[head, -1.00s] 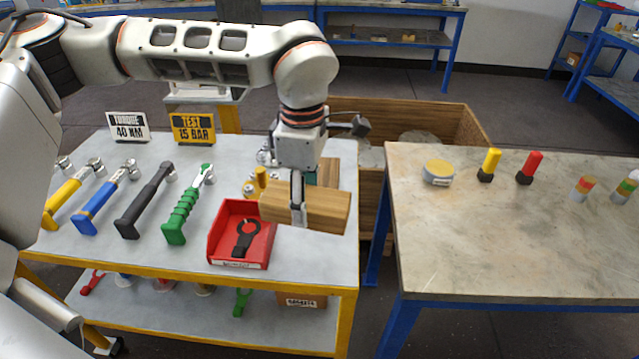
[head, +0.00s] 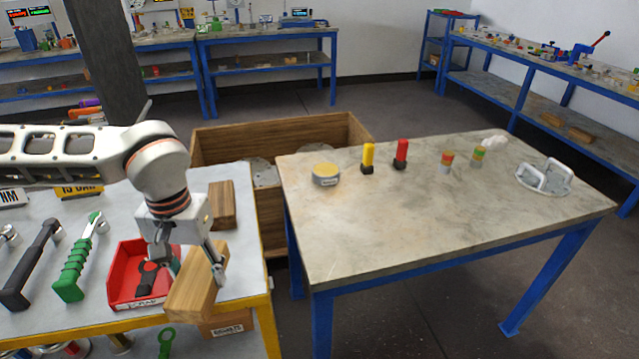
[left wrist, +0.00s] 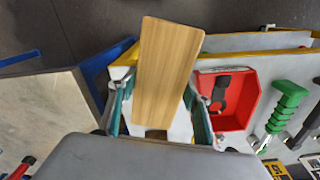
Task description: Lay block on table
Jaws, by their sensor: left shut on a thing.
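My left gripper (head: 197,262) is shut on a wooden block (head: 188,292), with a finger on each side of it. The block is held above the front right part of the white-topped cart (head: 240,265), beside the red bin. In the left wrist view the block (left wrist: 165,70) sticks out lengthwise from between the fingers (left wrist: 160,115). The stone-topped table (head: 400,225) stands to the right, across a narrow gap. A second wooden block (head: 222,203) lies on the cart behind the gripper. My right gripper is not in view.
The red bin (head: 125,290) holds a dark tool. A yellow-topped round piece (head: 326,174), yellow (head: 368,158) and red (head: 401,154) handled pieces and striped cylinders line the table's back. A white fixture (head: 545,176) sits at its right. The table's front and middle are clear.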

